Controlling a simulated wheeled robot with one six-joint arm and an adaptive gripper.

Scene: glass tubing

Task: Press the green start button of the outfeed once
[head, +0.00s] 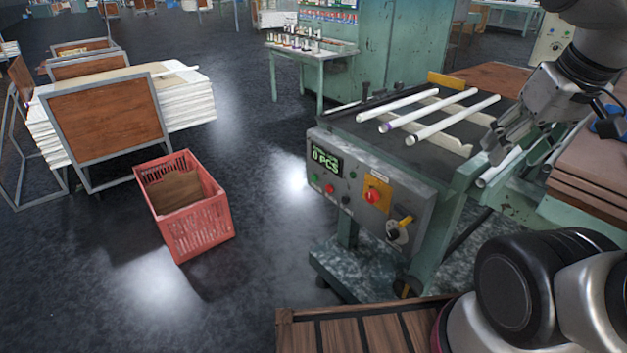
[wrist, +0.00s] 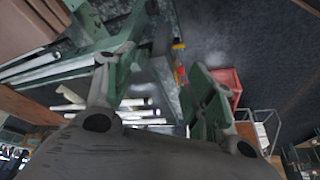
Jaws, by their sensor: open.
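The outfeed's control panel (head: 368,190) faces the front left of the green machine, with a lit display (head: 326,160) reading "0 PCS". A small green button (head: 315,177) sits at the panel's lower left, under the display, beside a red button (head: 329,189). My gripper (head: 492,150) is open above the right end of the machine's table, well right of the panel and not touching the button. In the wrist view the open gripper's fingers (wrist: 162,68) are spread with nothing held between them. I cannot make out the green button in the wrist view.
Several white glass tubes (head: 427,112) lie on the outfeed table near my gripper. The panel also has a red knob on a yellow plate (head: 376,193) and a yellow-handled switch (head: 400,229). A red crate (head: 198,225) stands on the floor left; floor between is clear.

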